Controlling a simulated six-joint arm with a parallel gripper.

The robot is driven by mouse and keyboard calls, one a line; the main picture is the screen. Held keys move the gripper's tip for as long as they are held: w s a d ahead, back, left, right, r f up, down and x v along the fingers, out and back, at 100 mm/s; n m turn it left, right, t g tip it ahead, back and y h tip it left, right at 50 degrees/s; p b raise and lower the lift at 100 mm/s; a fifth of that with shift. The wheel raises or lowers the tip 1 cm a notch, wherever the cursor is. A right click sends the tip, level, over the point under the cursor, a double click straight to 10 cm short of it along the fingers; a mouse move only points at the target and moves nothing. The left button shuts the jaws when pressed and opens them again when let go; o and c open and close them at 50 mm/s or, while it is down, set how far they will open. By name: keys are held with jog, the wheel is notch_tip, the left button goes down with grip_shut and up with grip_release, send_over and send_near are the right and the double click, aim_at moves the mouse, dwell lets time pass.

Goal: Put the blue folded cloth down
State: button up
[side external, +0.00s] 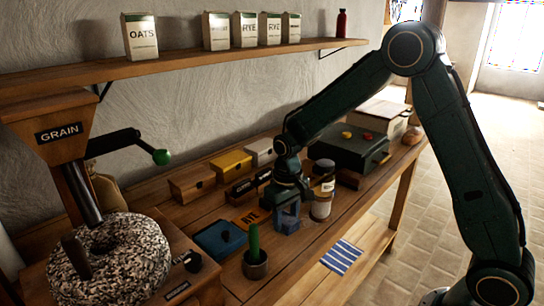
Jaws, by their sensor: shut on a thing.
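My gripper (288,207) points down over the middle of the workbench, shut on a small blue thing that I take to be the blue folded cloth (287,226). The fingers cover part of it, and its folds are too small to make out. It is at or just above the bench top; I cannot tell whether it touches. A brown jar with a pale label (322,197) stands close to the right of my gripper.
Small boxes (233,165) line the back. A dark green case (350,150) stands behind right. A striped cloth (343,256) lies lower, in front.

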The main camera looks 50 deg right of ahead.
jog(key=w+r+m, duration=0.2)
jog(key=w+r, duration=0.1)
jog(key=r, duration=0.6)
jog(key=shift+w+r, duration=0.25)
jog(key=shift+w, duration=0.05)
jog(key=shift+w, duration=0.1)
jog(key=n, duration=0.3)
send_over(210, 220)
notch_tip(210, 220, down, 7)
dwell(0.4)
jog(key=shift+f, duration=4.05)
